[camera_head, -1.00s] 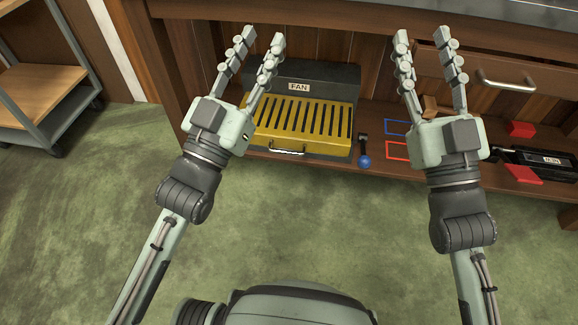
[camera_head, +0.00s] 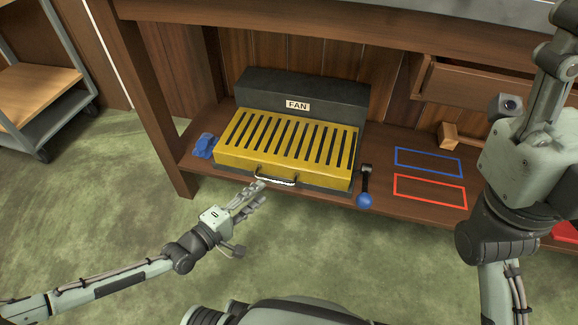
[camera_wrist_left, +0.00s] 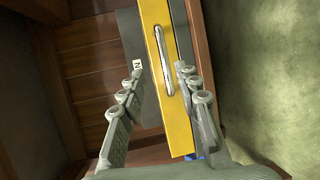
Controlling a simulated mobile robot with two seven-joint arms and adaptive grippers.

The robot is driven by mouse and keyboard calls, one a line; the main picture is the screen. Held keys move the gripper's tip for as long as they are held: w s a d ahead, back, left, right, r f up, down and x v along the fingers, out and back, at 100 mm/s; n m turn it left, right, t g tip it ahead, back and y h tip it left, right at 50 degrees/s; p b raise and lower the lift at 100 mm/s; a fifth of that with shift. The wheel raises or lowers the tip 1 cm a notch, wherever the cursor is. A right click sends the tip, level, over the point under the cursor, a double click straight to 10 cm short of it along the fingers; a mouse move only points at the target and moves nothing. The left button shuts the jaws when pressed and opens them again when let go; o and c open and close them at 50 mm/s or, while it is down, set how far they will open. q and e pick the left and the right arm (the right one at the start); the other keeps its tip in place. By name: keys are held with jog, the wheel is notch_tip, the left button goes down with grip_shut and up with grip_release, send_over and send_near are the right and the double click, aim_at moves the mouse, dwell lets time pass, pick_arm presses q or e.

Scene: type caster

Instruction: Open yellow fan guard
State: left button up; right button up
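The yellow slotted fan guard (camera_head: 290,138) lies closed on the front of the dark fan box (camera_head: 345,97), labelled FAN, on the wooden shelf. Its metal handle (camera_head: 275,178) is on the front edge. My left gripper (camera_head: 260,192) is just in front of and below the handle. In the left wrist view my left gripper (camera_wrist_left: 160,70) is open, with the handle (camera_wrist_left: 163,62) lined up between its fingers and the guard (camera_wrist_left: 172,110) behind; I cannot tell whether they touch. My right gripper (camera_head: 565,40) is raised at the right edge, its fingers partly cut off, so its opening is unclear.
A black lever with a blue knob (camera_head: 364,200) stands right of the guard. A blue object (camera_head: 205,145) lies left of the box. Blue (camera_head: 429,162) and red (camera_head: 430,191) outlines mark the shelf. A drawer (camera_head: 490,90) is above right. Green floor in front is clear.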

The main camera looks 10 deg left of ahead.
aim_at(274, 181)
pick_arm(q)
jog(key=x, duration=0.2)
jog(key=b+x, duration=0.1)
jog(key=x, duration=0.2)
jog(key=b+x, duration=0.1)
jog(key=x, duration=0.2)
jog(key=shift+a+f, duration=0.2)
jog(key=shift+f, duration=0.2)
grip_shut()
